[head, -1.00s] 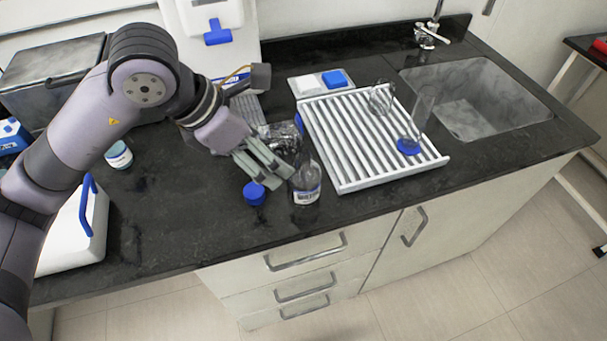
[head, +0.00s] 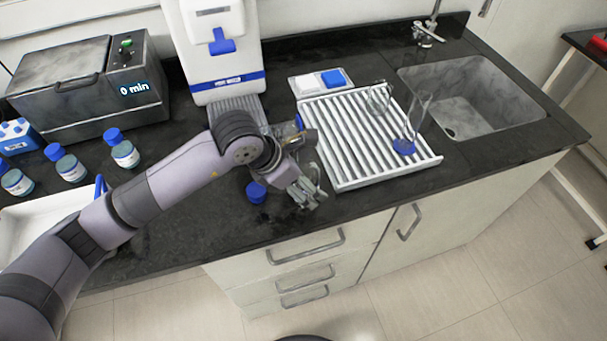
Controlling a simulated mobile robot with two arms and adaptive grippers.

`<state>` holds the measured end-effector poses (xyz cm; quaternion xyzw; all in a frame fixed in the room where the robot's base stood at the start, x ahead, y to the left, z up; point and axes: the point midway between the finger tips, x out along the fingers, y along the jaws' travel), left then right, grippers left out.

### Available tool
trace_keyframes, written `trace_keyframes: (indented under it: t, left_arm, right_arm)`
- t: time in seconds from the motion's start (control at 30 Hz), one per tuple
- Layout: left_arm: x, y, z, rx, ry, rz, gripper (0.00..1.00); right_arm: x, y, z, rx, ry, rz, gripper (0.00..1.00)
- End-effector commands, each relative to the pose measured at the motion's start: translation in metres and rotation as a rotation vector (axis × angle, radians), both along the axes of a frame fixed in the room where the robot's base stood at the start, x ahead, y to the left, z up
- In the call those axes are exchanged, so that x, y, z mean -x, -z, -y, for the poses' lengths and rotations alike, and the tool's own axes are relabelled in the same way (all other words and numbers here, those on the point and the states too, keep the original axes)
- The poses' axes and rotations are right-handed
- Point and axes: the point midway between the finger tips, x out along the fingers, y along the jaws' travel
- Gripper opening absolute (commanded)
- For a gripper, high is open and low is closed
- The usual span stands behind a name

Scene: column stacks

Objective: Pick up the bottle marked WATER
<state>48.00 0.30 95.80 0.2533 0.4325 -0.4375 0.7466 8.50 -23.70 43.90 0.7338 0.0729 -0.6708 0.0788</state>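My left gripper (head: 307,192) is low over the front of the dark counter, left of the white drying rack. Its fingers are pointed down and to the right. A clear bottle with a white label stood at this spot a second ago; now the gripper and wrist hide most or all of it. I cannot tell whether the fingers are closed around it. I cannot read its label. Three labelled, blue-capped bottles stand on the left: one (head: 125,153), another (head: 71,168) and a third (head: 17,182). Their labels are too small to read. My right gripper is out of view.
A loose blue cap (head: 256,192) lies just left of the gripper. The white slatted rack (head: 345,184) holds a glass cylinder (head: 418,112) and another glass vessel (head: 378,98). A water bath (head: 85,95), a white dispenser (head: 215,50) and a sink (head: 475,95) stand farther back.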

Motion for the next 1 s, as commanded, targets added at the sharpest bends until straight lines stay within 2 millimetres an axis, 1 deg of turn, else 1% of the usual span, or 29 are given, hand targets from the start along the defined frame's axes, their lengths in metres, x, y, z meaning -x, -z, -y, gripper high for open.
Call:
trace_keyframes:
  t: [0.1, 0.3, 1.0]
  left_arm:
    - [-0.0009, 0.005, 0.0028, 0.0, 0.001, 0.0, 0.81]
    - [-0.001, 0.0055, 0.0027, 0.0, 0.001, 0.0, 0.8]
    - [-0.0011, 0.005, 0.0023, 0.0, 0.0, 0.0, 0.33]
  right_arm:
    - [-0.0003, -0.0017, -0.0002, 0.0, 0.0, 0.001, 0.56]
    - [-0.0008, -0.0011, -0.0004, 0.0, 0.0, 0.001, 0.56]
    - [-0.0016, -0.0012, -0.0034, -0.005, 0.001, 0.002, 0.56]
